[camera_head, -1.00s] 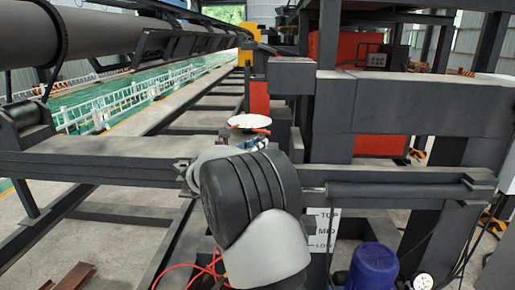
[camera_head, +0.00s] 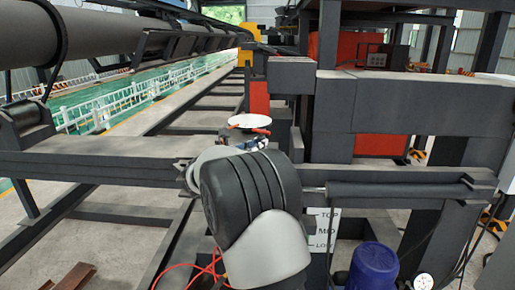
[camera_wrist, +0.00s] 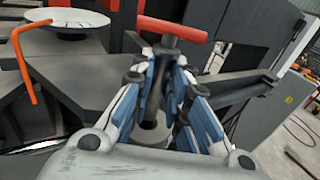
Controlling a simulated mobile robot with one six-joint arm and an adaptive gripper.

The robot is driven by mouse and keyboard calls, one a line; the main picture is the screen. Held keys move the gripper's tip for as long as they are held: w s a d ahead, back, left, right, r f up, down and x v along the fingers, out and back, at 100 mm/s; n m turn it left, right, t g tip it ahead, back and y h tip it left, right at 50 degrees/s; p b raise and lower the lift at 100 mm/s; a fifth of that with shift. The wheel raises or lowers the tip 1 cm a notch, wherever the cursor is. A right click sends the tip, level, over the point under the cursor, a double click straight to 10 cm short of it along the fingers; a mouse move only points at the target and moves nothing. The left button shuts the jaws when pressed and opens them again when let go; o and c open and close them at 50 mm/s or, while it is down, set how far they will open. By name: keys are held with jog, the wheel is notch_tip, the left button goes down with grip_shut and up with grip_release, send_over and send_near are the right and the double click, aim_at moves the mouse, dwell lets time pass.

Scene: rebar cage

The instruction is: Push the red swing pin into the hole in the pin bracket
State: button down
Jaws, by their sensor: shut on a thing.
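The red swing pin (camera_wrist: 172,28) shows at the top middle of the wrist view as a red crossbar on a dark upright shaft. My gripper (camera_wrist: 168,72), with blue and white fingers, is shut around this shaft below the crossbar. In the head view, my gripper is mostly hidden behind my own arm; red bits of the pin (camera_head: 262,131) show just above it, by a white disc. I cannot make out the pin bracket or its hole for certain, nor whether the pin's lower end is inside it.
A white round disc (camera_wrist: 66,24) with a bent orange rod (camera_wrist: 28,68) stands left of the pin. A long dark beam (camera_head: 100,160) crosses at the left. Dark posts and a heavy block (camera_head: 415,105) stand close at the right. A blue motor (camera_head: 374,268) is low right.

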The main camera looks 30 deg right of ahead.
jog(key=shift+f+b, duration=2.05)
jog(key=shift+f, duration=0.8)
jog(key=c, duration=1.5)
grip_release()
jog(key=shift+f, duration=0.1)
jog(key=shift+o, duration=0.2)
jog(key=shift+s+f, duration=0.1)
jog(key=shift+f, duration=0.1)
jog(key=shift+s+a, duration=0.1)
jog(key=shift+a, duration=0.45)
jog(key=r+v, duration=0.1)
jog(key=v, duration=1)
jog(key=shift+s+d, duration=0.1)
